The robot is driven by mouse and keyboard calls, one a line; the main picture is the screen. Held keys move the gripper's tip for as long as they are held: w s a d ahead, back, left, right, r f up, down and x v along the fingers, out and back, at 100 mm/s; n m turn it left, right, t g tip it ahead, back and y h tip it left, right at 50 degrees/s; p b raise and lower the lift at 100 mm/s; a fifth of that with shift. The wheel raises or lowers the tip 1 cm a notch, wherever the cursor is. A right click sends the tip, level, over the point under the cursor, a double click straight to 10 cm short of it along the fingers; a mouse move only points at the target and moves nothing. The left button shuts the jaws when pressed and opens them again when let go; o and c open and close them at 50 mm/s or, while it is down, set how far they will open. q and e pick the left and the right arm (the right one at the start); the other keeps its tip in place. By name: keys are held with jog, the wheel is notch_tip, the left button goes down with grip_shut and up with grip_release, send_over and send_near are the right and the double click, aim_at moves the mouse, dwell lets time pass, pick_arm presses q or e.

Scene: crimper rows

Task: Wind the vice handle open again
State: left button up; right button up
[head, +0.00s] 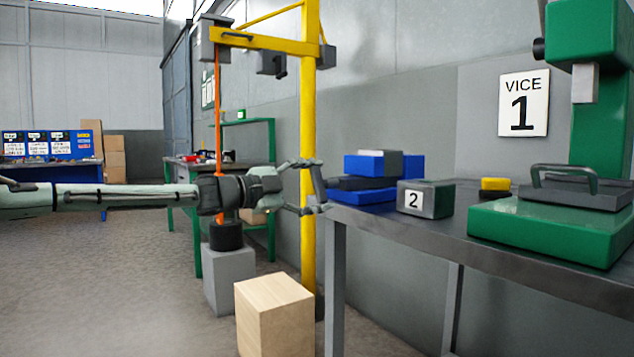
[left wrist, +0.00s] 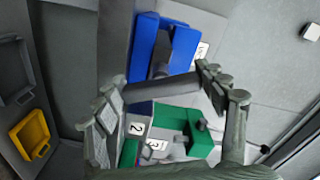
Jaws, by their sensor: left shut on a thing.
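The blue vice (head: 372,193) with a grey jaw part stands at the left end of the grey workbench. Its blue body also shows in the left wrist view (left wrist: 183,50). My left gripper (head: 317,184) is at the vice's left end, past the bench end. The dark grey vice handle (left wrist: 165,89) runs crosswise between its fingertips in the left wrist view, and the fingers are shut on it. The fingers partly hide the handle's ends. My right gripper is not in view.
A grey box labelled 2 (head: 436,199) sits right of the vice. A yellow-and-black block (head: 495,184) and a green press (head: 575,229) stand farther right. A yellow post (head: 308,120) rises behind my gripper. A wooden block (head: 275,315) stands below my arm.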

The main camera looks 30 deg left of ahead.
pick_arm(q)
jog(key=n+p, duration=0.1)
jog(key=n, duration=0.2)
jog(key=shift+n, duration=1.2)
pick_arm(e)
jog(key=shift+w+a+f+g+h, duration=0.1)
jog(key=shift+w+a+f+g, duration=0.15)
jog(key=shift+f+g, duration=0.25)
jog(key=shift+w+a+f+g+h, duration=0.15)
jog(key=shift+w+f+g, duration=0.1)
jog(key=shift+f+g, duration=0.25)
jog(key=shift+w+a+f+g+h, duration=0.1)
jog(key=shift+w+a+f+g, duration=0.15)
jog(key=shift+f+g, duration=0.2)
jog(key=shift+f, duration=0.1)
pick_arm(q)
jog(key=o, duration=1.2)
jog(key=shift+c, duration=0.2)
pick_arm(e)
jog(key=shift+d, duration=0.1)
pick_arm(q)
jog(key=shift+s, duration=0.1)
